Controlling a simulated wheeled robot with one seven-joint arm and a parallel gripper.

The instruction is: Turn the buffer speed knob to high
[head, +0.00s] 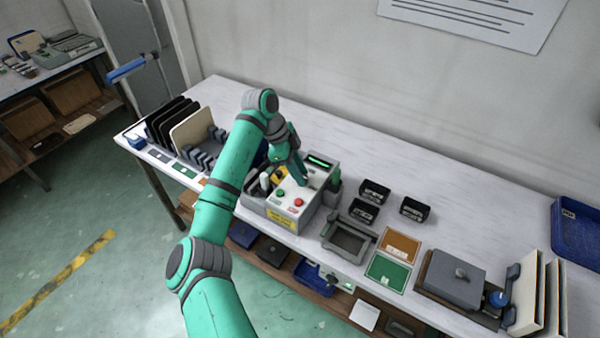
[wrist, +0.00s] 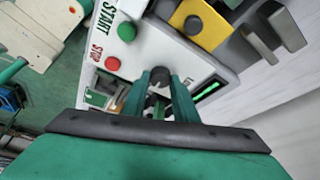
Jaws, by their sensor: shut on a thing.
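The white buffer machine (head: 312,195) stands on the bench in the head view, with a green button, a red button and a lit green display on top. In the wrist view its panel (wrist: 152,40) shows START by the green button (wrist: 126,31) and STOP by the red button (wrist: 112,63). The dark speed knob (wrist: 159,75) sits between the button side and the green display (wrist: 207,88). My gripper (wrist: 160,78) is shut on the knob from above, and it also shows in the head view (head: 303,181). The fingers partly hide the knob, so I cannot tell its setting.
A yellow part (wrist: 205,25) with a dark round piece is beside the panel. A rack of panels (head: 192,135) stands at left. Small black bins (head: 374,191), a grey tray (head: 348,238) and coloured cards lie to the right. The back of the bench is clear.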

